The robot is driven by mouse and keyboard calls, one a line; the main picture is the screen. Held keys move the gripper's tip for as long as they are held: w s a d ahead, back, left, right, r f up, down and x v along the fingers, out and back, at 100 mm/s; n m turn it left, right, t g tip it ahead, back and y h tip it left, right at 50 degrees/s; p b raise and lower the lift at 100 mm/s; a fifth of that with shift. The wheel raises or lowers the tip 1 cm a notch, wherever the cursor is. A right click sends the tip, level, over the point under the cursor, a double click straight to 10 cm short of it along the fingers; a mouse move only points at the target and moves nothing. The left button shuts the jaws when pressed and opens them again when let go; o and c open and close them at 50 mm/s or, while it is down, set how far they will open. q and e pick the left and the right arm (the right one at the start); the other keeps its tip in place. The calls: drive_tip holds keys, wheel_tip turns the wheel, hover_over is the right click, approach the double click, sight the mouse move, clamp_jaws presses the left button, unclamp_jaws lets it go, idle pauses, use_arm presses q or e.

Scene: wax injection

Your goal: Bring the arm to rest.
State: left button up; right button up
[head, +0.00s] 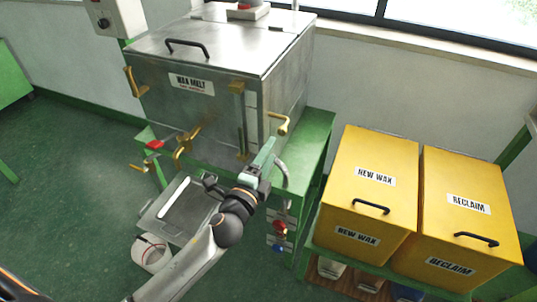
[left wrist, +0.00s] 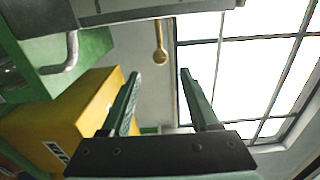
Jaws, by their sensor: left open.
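My left arm comes in from the bottom of the head view. Its left gripper (head: 271,148) points up and away, in front of the lower right part of the steel wax melt tank (head: 205,120). In the left wrist view the two green fingers of this gripper (left wrist: 160,73) stand wide apart. Nothing is between them but the wall and window behind. My right gripper is not in view.
The tank stands on a green bench (head: 318,150) with brass handles and a bent pipe (head: 282,176) close to my gripper. A tray (head: 178,207) and white bucket (head: 151,254) are lower left. Yellow NEW WAX (head: 385,160) and RECLAIM (head: 455,180) bins stand right.

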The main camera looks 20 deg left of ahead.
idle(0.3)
use_arm(q)
drive_tip(key=s+d+f+n+g+h+p, duration=0.1)
drive_tip(key=s+f+n+g, duration=0.3)
drive_tip(key=s+f+n, duration=0.4)
drive_tip(key=s+f+n+g+p, duration=0.3)
drive_tip(key=s+f+n, duration=0.5)
drive_tip(key=s, duration=0.8)
wheel_tip(320, 180, down, 4)
drive_tip(key=shift+d+r+n+g+h, duration=0.1)
drive_tip(key=shift+d+n+g+h, duration=0.25)
drive_tip(key=shift+g, duration=0.45)
drive_tip(key=shift+w, duration=0.1)
drive_tip(key=shift+c, duration=1)
drive_tip(key=shift+a, duration=0.15)
